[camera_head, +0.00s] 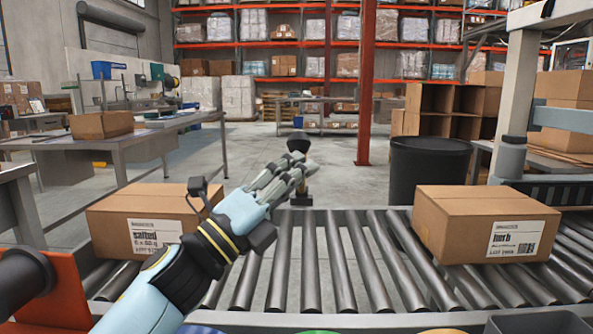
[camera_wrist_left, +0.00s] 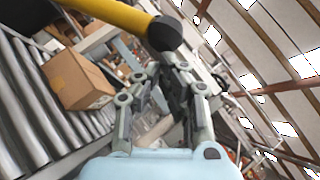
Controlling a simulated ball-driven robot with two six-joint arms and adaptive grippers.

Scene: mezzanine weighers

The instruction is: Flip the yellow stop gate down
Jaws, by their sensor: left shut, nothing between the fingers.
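The yellow stop gate (camera_wrist_left: 110,14) crosses the top of the left wrist view as a yellow bar with a black end cap, close to my fingers. In the head view its black cap (camera_head: 299,142) shows just above my fingertips; its bar is mostly hidden behind them, and it appears upright at the far side of the rollers. My left gripper (camera_head: 295,176) is shut and empty in front of the gate. It also shows in the left wrist view (camera_wrist_left: 172,80). Contact with the gate cannot be told. My right gripper is out of view.
A roller conveyor (camera_head: 335,265) runs across the front. A carton labelled "salted" (camera_head: 118,222) sits at left, partly behind my left arm, and one labelled "herb" (camera_head: 455,220) at right. A black bin (camera_head: 428,172) stands behind the conveyor. The rollers between the cartons are clear.

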